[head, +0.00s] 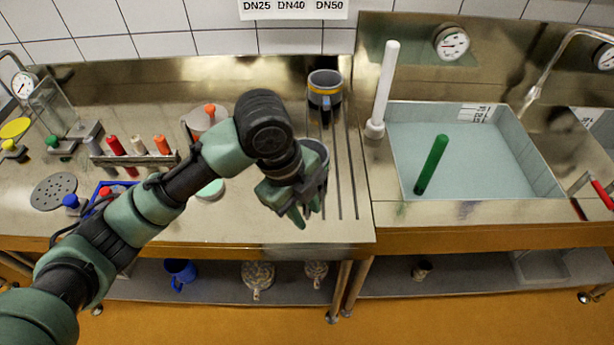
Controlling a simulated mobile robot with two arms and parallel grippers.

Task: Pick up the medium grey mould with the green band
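My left gripper (302,214) hangs over the front of the left steel worktop, fingers pointing down. A grey mould (318,150) shows only in part behind and beside it; its rim is visible, while its band is hidden, so I cannot tell its colour. I cannot tell whether the fingers touch this mould or how far apart they are. Another grey mould (325,92), with a yellow-orange band, stands farther back. My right gripper is not in view.
Dark slots (338,165) run through the worktop near the moulds. To the right is a water-filled basin (557,183) with a green rod (432,165). A white rod (385,85) stands left of it. A tube rack (135,158) and a perforated disc (54,191) are at left.

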